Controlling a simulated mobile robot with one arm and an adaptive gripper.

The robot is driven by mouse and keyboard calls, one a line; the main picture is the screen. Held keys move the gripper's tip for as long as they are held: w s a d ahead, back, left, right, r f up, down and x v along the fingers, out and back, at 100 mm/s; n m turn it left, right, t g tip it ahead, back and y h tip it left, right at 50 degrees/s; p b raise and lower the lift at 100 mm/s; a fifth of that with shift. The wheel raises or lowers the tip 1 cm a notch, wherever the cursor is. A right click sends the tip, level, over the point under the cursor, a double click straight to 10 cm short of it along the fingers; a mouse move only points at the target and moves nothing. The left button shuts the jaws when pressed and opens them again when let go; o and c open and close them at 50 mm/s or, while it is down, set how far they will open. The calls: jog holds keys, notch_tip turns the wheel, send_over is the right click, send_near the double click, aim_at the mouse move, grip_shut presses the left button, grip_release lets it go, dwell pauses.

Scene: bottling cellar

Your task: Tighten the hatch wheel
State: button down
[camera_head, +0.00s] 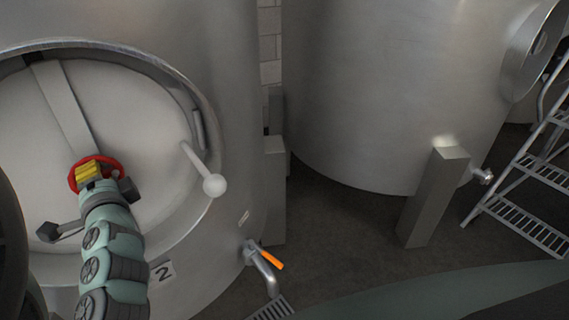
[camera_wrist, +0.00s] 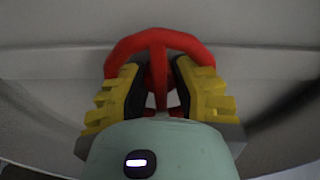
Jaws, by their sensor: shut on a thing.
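The red hatch wheel (camera_head: 73,178) sits at the middle of the round hatch door (camera_head: 135,115) on the left tank, at the lower end of a flat metal bar (camera_head: 62,105). In the wrist view the wheel (camera_wrist: 158,42) shows its rim and a spoke running down the middle. My gripper (camera_head: 90,171) is at the wheel, its yellow-padded fingers shut on it. In the wrist view the fingers of my gripper (camera_wrist: 160,85) lie on both sides of the spoke. The lower part of the wheel is partly hidden by my gripper.
A handle with a white ball (camera_head: 214,185) sticks out right of the hatch. A tap with an orange lever (camera_head: 272,260) is below it. A second tank (camera_head: 385,90) stands right, with a metal post (camera_head: 433,198) and a ladder (camera_head: 530,185). Dark floor (camera_head: 345,225) lies between.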

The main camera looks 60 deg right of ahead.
dwell(0.5)
jog(key=c, duration=0.7)
grip_release()
jog(key=shift+s, duration=0.1)
jog(key=shift+v, duration=3.7)
jog(key=shift+f, duration=0.1)
